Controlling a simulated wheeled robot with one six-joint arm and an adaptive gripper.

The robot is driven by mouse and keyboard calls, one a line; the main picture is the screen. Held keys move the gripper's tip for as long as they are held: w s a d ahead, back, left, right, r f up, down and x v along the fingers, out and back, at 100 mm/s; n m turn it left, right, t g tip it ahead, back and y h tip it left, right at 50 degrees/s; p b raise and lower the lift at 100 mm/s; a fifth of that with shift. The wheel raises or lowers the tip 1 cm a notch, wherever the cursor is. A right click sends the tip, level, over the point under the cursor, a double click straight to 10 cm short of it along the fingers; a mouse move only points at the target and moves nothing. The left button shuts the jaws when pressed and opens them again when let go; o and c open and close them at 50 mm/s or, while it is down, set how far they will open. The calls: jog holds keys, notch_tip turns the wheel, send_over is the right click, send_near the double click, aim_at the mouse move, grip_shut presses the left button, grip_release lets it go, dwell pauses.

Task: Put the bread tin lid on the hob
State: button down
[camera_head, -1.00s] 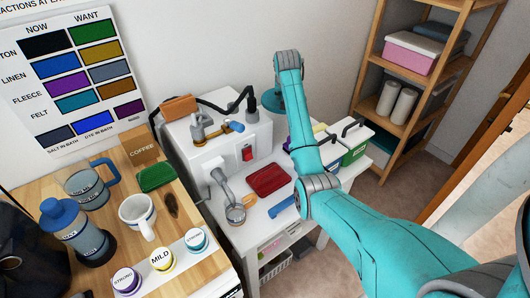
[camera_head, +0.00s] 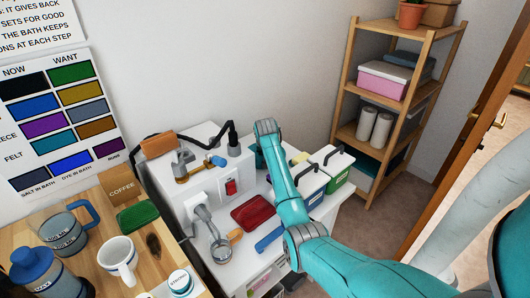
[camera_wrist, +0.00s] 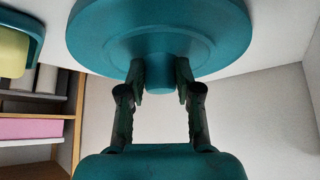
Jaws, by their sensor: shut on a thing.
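A round teal lid (camera_wrist: 215,35) with a short knob fills the top of the wrist view; I take it as the bread tin lid. My gripper (camera_wrist: 160,82) is shut on its knob, one finger on each side. The lid is held up, with pale wall behind it. In the head view my arm reaches over the white table, and the gripper is hidden behind it. A bit of teal shows left of the arm there, but I cannot tell whether it is the lid. I cannot make out a hob in either view.
The white table holds a red mat (camera_head: 252,213), a metal pan-like ladle (camera_head: 221,250), a white box with a red switch (camera_head: 231,187), and blue and green lidded boxes (camera_head: 337,176). A wooden shelf (camera_head: 392,125) stands at the right. A mug (camera_head: 117,261) sits on the wooden counter.

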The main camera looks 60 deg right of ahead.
jog(key=shift+f, duration=0.25)
jog(key=c, duration=0.8)
grip_release()
jog(key=shift+r, duration=0.15)
jog(key=v, duration=1.1)
jog(key=shift+s+a, duration=0.1)
jog(key=shift+o, duration=0.4)
jog(key=shift+r, duration=0.2)
jog(key=shift+w+d+f+n+y, duration=0.55)
jog(key=shift+w+d+f, duration=0.45)
jog(key=shift+f, duration=0.65)
jog(key=shift+w+d+f+n+y, duration=0.4)
jog(key=shift+w+d+f+n, duration=0.3)
jog(key=shift+d+f, duration=0.75)
jog(key=shift+w+d+f+n+y, duration=0.45)
jog(key=shift+w+d+f+n, duration=0.3)
jog(key=shift+f, duration=1.15)
